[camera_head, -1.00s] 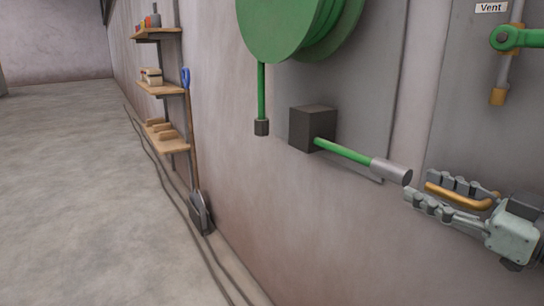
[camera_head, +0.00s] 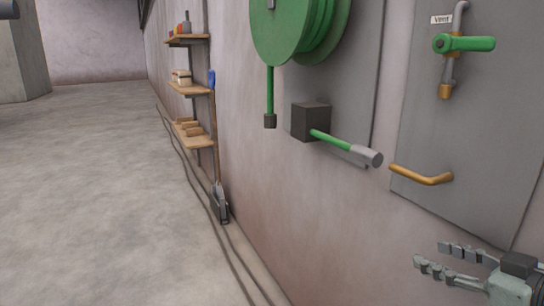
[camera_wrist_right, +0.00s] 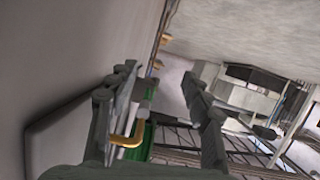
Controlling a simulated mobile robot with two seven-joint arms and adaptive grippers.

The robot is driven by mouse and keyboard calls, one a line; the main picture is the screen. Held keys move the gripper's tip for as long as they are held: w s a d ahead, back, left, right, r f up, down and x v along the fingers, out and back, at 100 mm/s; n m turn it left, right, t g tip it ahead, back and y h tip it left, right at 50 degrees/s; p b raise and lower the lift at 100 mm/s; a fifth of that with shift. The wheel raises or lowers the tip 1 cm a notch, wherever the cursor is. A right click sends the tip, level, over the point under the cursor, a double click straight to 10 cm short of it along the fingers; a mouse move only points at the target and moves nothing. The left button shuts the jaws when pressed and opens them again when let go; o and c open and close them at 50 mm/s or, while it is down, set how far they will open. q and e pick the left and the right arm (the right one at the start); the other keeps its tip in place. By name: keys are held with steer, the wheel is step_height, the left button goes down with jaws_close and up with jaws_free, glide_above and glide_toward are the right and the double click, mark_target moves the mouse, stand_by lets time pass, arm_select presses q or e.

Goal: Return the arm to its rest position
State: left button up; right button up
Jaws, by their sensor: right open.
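My right gripper (camera_head: 452,260) is at the lower right of the head view, open and empty. It is below and apart from the orange handle (camera_head: 422,176) on the grey panel (camera_head: 470,135). In the right wrist view its two fingers (camera_wrist_right: 160,115) stand apart, with the orange handle (camera_wrist_right: 127,138) showing beyond the left finger. My left gripper is not in view.
A lever with a green bar and grey grip (camera_head: 345,145) juts from a dark box (camera_head: 311,122) on the wall. A green reel (camera_head: 295,30) hangs above it. A vent valve (camera_head: 465,43) is at upper right. Shelves (camera_head: 190,88) and a shovel (camera_head: 219,200) stand along the wall. The left floor is clear.

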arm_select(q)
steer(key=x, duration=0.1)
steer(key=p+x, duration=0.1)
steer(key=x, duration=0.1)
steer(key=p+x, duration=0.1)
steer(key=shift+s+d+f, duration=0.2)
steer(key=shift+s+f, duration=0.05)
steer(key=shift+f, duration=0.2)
arm_select(e)
steer(key=s+a+f+m+g+h, duration=0.1)
steer(key=s+f, duration=0.4)
steer(key=f, duration=0.7)
steer(key=s+a+f+m+g+h, duration=0.1)
steer(key=s+a+f+g+h, duration=0.2)
steer(key=f, duration=1)
steer(key=s+a+f+m+g+h, duration=0.1)
steer(key=s+f+g, duration=0.5)
steer(key=f, duration=0.6)
steer(key=shift+s+a+f+g+h, duration=0.15)
steer(key=shift+s+a+g+h, duration=0.35)
steer(key=shift+s, duration=0.65)
